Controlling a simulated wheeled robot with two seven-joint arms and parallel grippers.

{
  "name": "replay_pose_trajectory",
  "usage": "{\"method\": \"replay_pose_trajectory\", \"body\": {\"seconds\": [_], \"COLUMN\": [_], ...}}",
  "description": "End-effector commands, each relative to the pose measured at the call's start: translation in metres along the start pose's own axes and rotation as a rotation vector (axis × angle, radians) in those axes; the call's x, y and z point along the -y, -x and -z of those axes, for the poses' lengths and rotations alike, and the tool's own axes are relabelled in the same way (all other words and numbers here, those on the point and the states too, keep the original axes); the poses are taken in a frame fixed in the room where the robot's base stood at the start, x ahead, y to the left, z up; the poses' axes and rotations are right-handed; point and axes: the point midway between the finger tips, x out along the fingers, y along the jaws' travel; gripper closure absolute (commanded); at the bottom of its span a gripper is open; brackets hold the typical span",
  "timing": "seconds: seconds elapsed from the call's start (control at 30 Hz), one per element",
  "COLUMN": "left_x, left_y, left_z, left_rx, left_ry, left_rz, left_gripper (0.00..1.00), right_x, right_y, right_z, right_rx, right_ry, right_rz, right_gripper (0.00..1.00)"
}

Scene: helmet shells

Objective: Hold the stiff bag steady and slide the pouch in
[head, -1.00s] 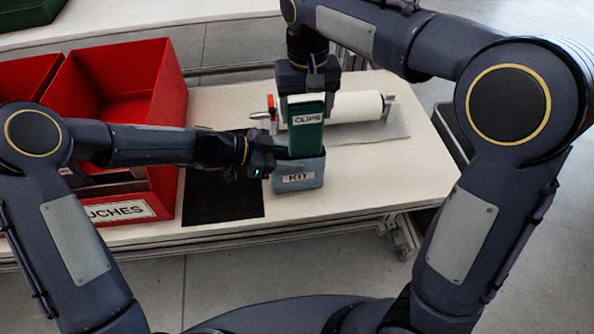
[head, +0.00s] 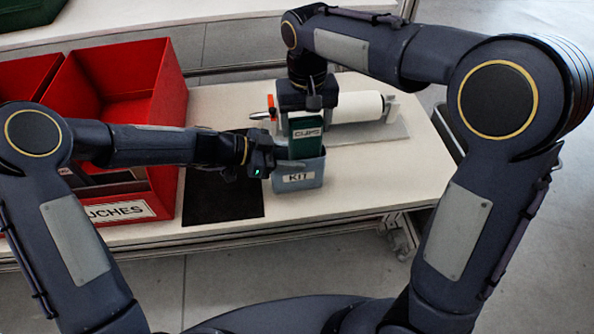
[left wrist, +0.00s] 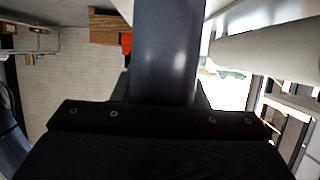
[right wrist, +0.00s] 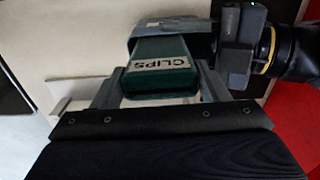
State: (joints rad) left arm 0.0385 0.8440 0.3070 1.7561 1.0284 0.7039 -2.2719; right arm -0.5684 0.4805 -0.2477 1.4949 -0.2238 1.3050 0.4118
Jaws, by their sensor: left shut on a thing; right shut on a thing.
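The blue-grey stiff bag (head: 299,178), labelled KIT, stands upright on the white table. My left gripper (head: 262,165) is shut on the bag's left side; in the left wrist view a dark surface fills the space between the fingers. The green pouch (head: 306,136), labelled CLIPS, is upright with its lower part inside the bag's mouth. My right gripper (head: 307,100) is shut on the pouch's upper end, above the bag. In the right wrist view the pouch (right wrist: 160,78) lies between the fingers and runs into the bag (right wrist: 178,30). The pouch's lower end is hidden inside the bag.
A red bin (head: 165,120) labelled with a word ending in "UCHES" stands to the left. A black mat (head: 215,200) lies between it and the bag. A white roll (head: 358,107) on a holder lies behind the bag. The table (head: 380,178) is clear to the right.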

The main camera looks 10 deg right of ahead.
Motion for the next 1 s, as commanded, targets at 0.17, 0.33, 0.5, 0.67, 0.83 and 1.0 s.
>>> {"method": "replay_pose_trajectory", "body": {"seconds": [0.17,0.33,0.5,0.67,0.83,1.0], "left_x": [0.0,0.0,0.0,0.0,0.0,0.0], "left_y": [0.0,0.0,0.0,0.0,0.0,0.0], "left_z": [0.0,0.0,0.0,0.0,0.0,0.0], "left_rx": [0.0,0.0,0.0,0.0,0.0,0.0], "left_ry": [0.0,0.0,0.0,0.0,0.0,0.0], "left_rz": [0.0,0.0,0.0,0.0,0.0,0.0], "left_gripper": [0.84,0.84,0.84,0.84,0.84,0.84], "right_x": [0.0,0.0,0.0,0.0,0.0,0.0], "right_y": [-0.007,-0.014,-0.021,-0.027,-0.034,-0.041], "right_z": [0.0,0.0,0.0,0.0,0.0,0.0], "right_rx": [0.0,0.001,0.001,0.001,0.001,0.0], "right_ry": [0.0,0.0,0.0,0.0,0.0,0.0], "right_rz": [0.0,-0.001,-0.001,0.0,-0.001,0.0], "right_gripper": [0.68,0.68,0.68,0.68,0.68,0.68]}}
